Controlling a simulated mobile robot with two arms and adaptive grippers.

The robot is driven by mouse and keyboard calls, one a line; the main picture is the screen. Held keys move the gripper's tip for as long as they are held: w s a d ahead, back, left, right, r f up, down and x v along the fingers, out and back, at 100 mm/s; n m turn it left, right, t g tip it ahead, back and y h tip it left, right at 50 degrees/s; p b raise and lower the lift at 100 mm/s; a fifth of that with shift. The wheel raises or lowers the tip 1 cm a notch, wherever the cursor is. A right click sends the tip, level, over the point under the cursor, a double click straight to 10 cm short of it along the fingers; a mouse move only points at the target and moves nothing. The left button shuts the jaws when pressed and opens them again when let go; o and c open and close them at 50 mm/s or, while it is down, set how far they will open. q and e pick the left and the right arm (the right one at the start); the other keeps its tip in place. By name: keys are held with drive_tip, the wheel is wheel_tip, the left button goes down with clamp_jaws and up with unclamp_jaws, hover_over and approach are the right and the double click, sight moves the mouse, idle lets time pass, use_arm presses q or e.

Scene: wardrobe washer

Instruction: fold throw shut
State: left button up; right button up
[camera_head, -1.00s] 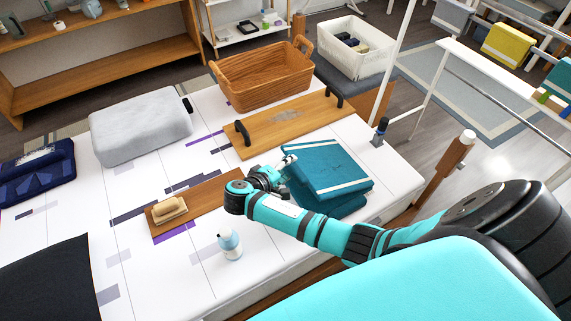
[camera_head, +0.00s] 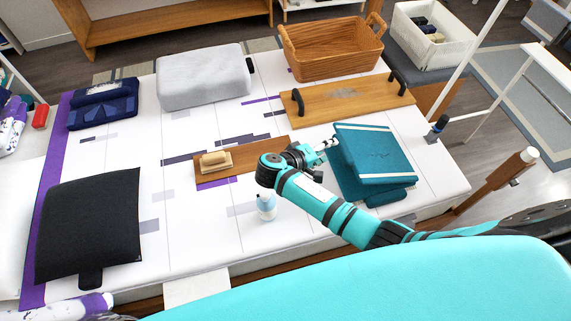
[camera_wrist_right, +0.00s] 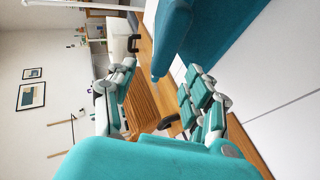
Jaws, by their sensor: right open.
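The teal throw (camera_head: 378,150) lies at the right end of the white bed. Its striped upper panel sits tilted and offset over a darker lower layer (camera_head: 349,184), and a rolled or rounded teal edge shows at the front. My right gripper (camera_head: 326,146) is beside the throw's left edge, with its fingers pointing toward it. In the right wrist view, the two fingers (camera_wrist_right: 160,74) are spread apart. A teal edge of the throw (camera_wrist_right: 172,35) shows ahead of them, near the gap; I cannot tell whether they touch. My left gripper is not in view.
A wooden board with handles (camera_head: 343,99) and a wooden basket (camera_head: 331,50) lie behind the throw. A brush on a small board (camera_head: 216,161) and a white bottle (camera_head: 266,207) are left of my right arm. A black folded item (camera_head: 88,222) lies far left.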

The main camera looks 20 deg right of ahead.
drive_tip(key=a+f+p+v, duration=0.1)
drive_tip(key=p+v, duration=0.4)
drive_tip(key=v, duration=1)
drive_tip(key=shift+f, duration=0.25)
idle(0.7)
drive_tip(key=shift+a, duration=0.15)
